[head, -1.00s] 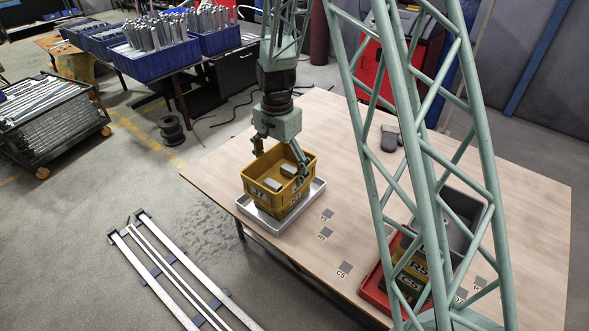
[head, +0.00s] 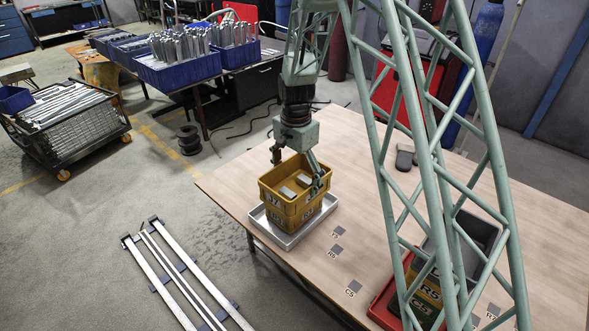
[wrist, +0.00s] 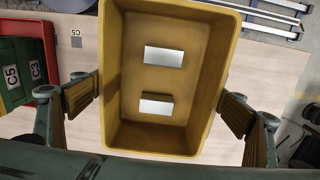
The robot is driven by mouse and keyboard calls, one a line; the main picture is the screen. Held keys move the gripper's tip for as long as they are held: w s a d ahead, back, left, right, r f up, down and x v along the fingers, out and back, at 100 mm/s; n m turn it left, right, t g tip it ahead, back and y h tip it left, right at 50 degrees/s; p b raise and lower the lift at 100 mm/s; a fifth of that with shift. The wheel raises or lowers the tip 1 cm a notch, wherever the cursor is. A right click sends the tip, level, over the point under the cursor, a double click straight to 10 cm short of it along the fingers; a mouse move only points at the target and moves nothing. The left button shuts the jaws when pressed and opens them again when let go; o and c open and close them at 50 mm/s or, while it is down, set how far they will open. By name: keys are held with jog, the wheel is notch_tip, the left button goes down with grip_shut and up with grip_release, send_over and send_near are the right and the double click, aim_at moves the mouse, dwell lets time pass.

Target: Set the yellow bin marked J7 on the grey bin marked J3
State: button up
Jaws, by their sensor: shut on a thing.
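The yellow bin marked J7 (head: 273,197) is upright over the silver tray (head: 322,220) on the table's left part. Two pale grey blocks lie inside it; the wrist view shows the bin (wrist: 118,110) from above. My gripper (head: 297,172) is shut on it, one finger at each of two opposite walls. A yellow lower part with another label shows below; I cannot tell whether it is a second bin. A grey bin (head: 479,241) is at the right, partly behind my green lattice structure; its mark is not readable.
Dark marked squares, such as C5 (head: 353,286), lie on the table (head: 375,220). Its middle is clear.

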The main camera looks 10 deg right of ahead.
aim_at(295, 169)
jog(key=w, duration=0.3)
jog(key=w+d, duration=0.1)
jog(key=w, duration=0.3)
jog(key=w+d+f+p, duration=0.1)
jog(key=w, duration=0.3)
jog(key=shift+w+d, duration=0.15)
jog(key=shift+w, duration=0.25)
jog(key=shift+f, duration=1.8)
jog(key=shift+f, duration=0.6)
jog(key=o, duration=0.8)
jog(key=shift+r, duration=0.1)
